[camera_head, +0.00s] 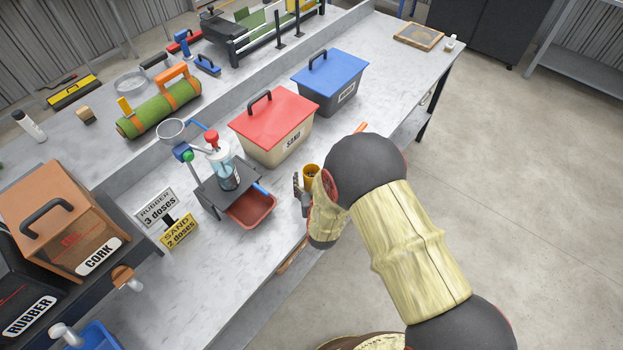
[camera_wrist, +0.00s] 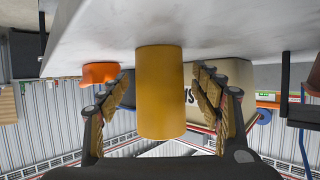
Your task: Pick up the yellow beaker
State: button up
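The yellow beaker (camera_head: 312,171) stands on the grey bench near its front edge, just right of the black dispenser stand. In the wrist view, which looks upside down, the beaker (camera_wrist: 160,95) fills the middle. My gripper (camera_wrist: 161,80) is open, with one finger on each side of the beaker and a small gap visible on both sides. In the head view my gripper (camera_head: 304,186) is beside the beaker, and my wrist and arm hide part of the gripper.
The sand box (camera_head: 270,145) with a red lid stands behind the beaker, and a blue-lidded box (camera_head: 330,92) is farther back. The dispenser stand (camera_head: 215,195) with a red tray (camera_head: 251,208) is close on the left. An orange object (camera_wrist: 99,73) shows beside the beaker in the wrist view.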

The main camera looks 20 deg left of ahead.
aim_at(309, 176)
jog(key=shift+c, duration=1.2)
jog(key=c, duration=1.1)
jog(key=shift+r, duration=0.1)
jog(key=shift+r, duration=0.6)
jog(key=s+r, duration=0.1)
jog(key=r, duration=0.1)
jog(key=s+r+p, duration=0.1)
jog(key=s+r, duration=0.1)
jog(key=r, duration=0.1)
jog(key=s+r+p, duration=0.1)
jog(key=s+r, duration=0.1)
jog(key=r, duration=0.1)
jog(key=shift+d, duration=0.25)
jog(key=v, duration=0.3)
jog(key=a+v, duration=0.1)
jog(key=v, duration=0.2)
jog(key=a+p+v, duration=0.1)
jog(key=v, duration=0.2)
jog(key=shift+s+d+r, duration=0.1)
jog(key=shift+s+r, duration=0.05)
jog(key=shift+s, duration=0.5)
